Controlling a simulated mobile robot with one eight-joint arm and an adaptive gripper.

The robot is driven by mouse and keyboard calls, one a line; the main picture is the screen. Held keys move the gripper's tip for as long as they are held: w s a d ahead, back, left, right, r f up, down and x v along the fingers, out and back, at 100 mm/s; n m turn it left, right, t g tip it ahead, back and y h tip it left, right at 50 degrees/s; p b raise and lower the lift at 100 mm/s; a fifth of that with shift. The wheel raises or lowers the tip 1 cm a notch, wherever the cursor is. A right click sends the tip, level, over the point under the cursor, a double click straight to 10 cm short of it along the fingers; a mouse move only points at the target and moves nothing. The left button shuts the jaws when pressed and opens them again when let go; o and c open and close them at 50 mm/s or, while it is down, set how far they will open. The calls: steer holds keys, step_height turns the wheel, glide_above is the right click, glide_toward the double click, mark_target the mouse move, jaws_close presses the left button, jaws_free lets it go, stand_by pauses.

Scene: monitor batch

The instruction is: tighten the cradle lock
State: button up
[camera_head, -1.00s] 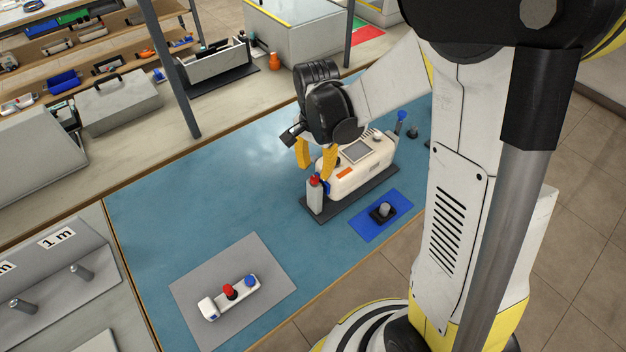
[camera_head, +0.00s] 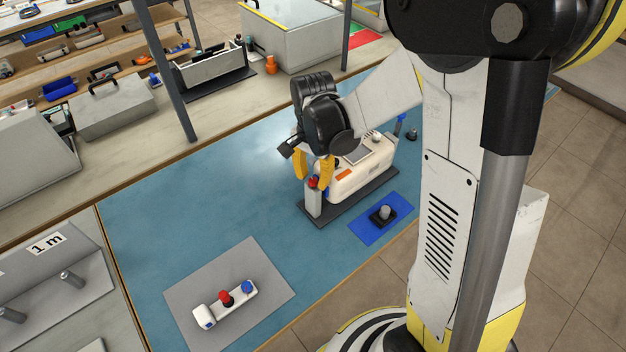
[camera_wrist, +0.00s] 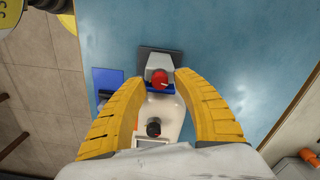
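The white monitor (camera_head: 362,177) sits on a dark base plate (camera_head: 348,206) on the blue bench top. At its near left end stands a light grey post (camera_head: 314,204) topped by a red knob (camera_head: 313,183), which looks like the cradle lock. In the wrist view the red knob (camera_wrist: 160,78) has a white mark and sits between my fingertips, in front of a blue part (camera_wrist: 158,88). My gripper (camera_head: 313,178) has two yellow fingers pointing down. In the wrist view my gripper (camera_wrist: 162,77) is open, with gaps visible at both sides of the knob.
A blue mat (camera_head: 366,227) holds a black-based grey knob (camera_head: 384,212). A grey mat (camera_head: 258,252) carries a white bar (camera_head: 240,299) with a red and a blue knob. A blue-topped post (camera_head: 401,119) stands behind the monitor. The bench left of my gripper is clear.

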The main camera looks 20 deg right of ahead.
steer(key=shift+r, duration=0.6)
steer(key=shift+f, duration=0.15)
steer(key=shift+f+b, duration=0.95)
steer(key=shift+f, duration=0.2)
steer(key=shift+c, duration=0.4)
jaws_close()
